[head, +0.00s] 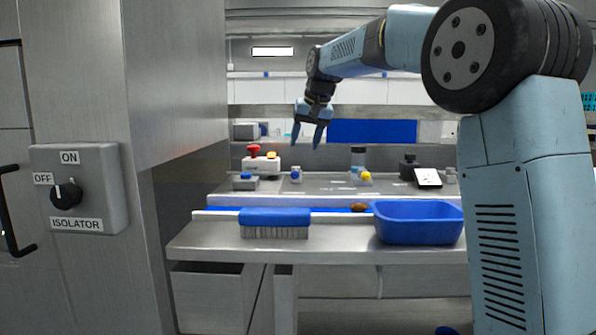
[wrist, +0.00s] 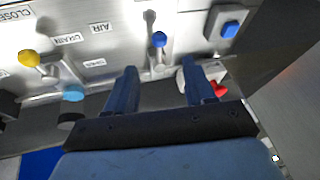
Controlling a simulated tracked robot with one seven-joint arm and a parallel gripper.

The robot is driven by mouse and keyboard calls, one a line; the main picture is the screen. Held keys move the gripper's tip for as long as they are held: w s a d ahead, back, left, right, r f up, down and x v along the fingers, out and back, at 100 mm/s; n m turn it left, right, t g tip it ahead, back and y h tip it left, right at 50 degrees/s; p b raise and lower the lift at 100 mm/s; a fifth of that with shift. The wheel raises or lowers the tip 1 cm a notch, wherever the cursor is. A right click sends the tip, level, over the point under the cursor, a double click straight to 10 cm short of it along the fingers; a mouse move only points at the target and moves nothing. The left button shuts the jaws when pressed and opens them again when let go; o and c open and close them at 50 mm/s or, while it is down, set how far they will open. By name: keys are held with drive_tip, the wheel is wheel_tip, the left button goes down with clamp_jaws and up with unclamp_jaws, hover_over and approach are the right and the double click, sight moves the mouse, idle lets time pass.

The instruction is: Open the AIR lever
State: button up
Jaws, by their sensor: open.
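The AIR lever, a metal lever with a blue knob (wrist: 159,40), stands on the steel panel beside the AIR label (wrist: 100,28), which appears upside down in the wrist view. In the head view its blue knob (head: 296,172) shows small on the back ledge. My gripper (head: 306,140) is open and empty, pointing down above the ledge and apart from the lever. In the wrist view the fingers of my gripper (wrist: 160,78) are spread, with the blue knob beyond them, between their lines. The lever's exact angle is hard to tell.
A yellow-knobbed lever (wrist: 29,58) is by the DRAIN label. A blue-button box (wrist: 230,28) and a red-knobbed control (wrist: 219,90) are close to my fingers. A blue brush (head: 275,217) and a blue tub (head: 418,222) lie on the front table. An isolator switch (head: 78,188) is at left.

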sight(297, 169)
drive_tip(key=x, duration=1)
drive_tip(key=shift+w+f, duration=0.15)
drive_tip(key=shift+f, duration=0.2)
drive_tip(key=shift+c, duration=0.2)
clamp_jaws()
